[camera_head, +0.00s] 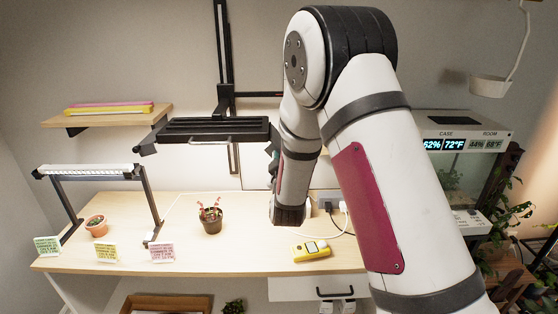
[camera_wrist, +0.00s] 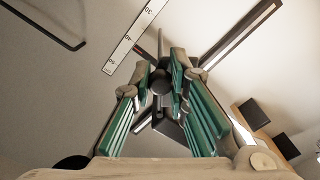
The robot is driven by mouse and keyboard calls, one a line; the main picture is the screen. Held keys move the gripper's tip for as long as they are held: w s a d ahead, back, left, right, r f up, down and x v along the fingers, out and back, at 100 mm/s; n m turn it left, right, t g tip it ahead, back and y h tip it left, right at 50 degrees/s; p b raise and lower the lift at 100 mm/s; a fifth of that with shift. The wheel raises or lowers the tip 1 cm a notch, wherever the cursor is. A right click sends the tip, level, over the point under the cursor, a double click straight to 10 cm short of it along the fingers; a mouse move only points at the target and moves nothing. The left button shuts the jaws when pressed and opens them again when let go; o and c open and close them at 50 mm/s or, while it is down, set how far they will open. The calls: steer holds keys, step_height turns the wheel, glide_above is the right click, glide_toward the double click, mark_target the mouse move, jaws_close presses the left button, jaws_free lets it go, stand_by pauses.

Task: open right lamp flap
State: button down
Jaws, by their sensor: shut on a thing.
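The right lamp is a dark slatted hood (camera_head: 215,126) hanging level from a black wall rail, above the potted plant. A pale bar-like handle (camera_head: 209,140) runs along its front lower edge. My gripper (camera_head: 274,150) is at the hood's right end, partly hidden by my arm. In the wrist view my gripper (camera_wrist: 160,78) has its green-padded fingers closed in around a dark part between the tips. This looks like part of the lamp flap, but the fingers hide most of it. How far the flap is open cannot be told.
A white lamp (camera_head: 90,171) on a black stand is at the left of the table (camera_head: 180,258). A dark pot with a plant (camera_head: 211,222) and a yellow meter (camera_head: 311,251) stand on it. A glass case (camera_head: 462,165) is at right. A ruler strip (camera_wrist: 135,36) shows in the wrist view.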

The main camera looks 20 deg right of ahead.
steer(key=n, duration=0.1)
steer(key=r+n, duration=0.1)
steer(key=shift+s+d+r+n+p, duration=0.15)
steer(key=shift+s+d+n+p, duration=0.05)
steer(key=shift+d+n+p, duration=0.2)
steer(key=shift+d+r+n+p, duration=0.25)
steer(key=shift+r+n+p, duration=0.15)
steer(key=shift+n, duration=0.65)
steer(key=shift+d+r+n+p, duration=0.2)
steer(key=shift+r+n+p, duration=0.2)
steer(key=shift+n, duration=0.65)
steer(key=c, duration=1.5)
jaws_free()
steer(key=v, duration=1.2)
steer(key=shift+r, duration=0.1)
